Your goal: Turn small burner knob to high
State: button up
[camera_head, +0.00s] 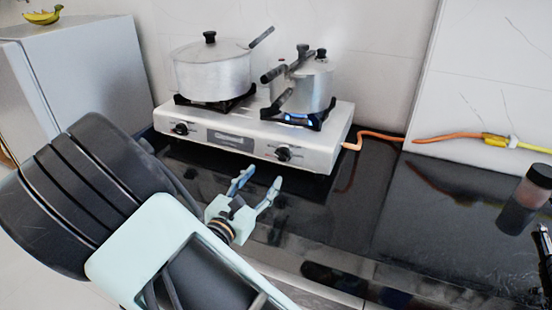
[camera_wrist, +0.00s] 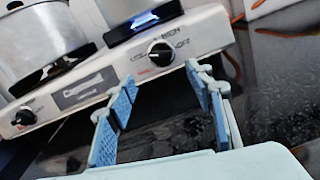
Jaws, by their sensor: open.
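A white two-burner stove (camera_head: 228,140) stands on the black counter against the wall. Its right knob (camera_head: 283,154) is black and round; in the wrist view this knob (camera_wrist: 160,53) has a white pointer mark and printed lettering around it. The left knob (camera_head: 181,128) also shows in the wrist view (camera_wrist: 24,117). A blue flame (camera_head: 297,117) burns under the right, smaller pot (camera_head: 303,86). My gripper (camera_head: 258,180) is open and empty, in front of the stove and below the right knob, apart from it. In the wrist view its blue-padded fingers (camera_wrist: 158,98) are spread.
A large lidded pot (camera_head: 211,72) sits on the left burner, its handle pointing up right. An orange hose (camera_head: 382,136) runs from the stove's right side along the wall. A dark-lidded jar (camera_head: 527,190) stands at the right. The counter between is clear.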

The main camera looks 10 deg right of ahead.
aim_at(279, 159)
jog(key=b+x, duration=0.1)
jog(key=x, duration=0.9)
jog(key=shift+d, duration=0.3)
jog(key=c, duration=1.1)
jog(key=shift+c, duration=0.3)
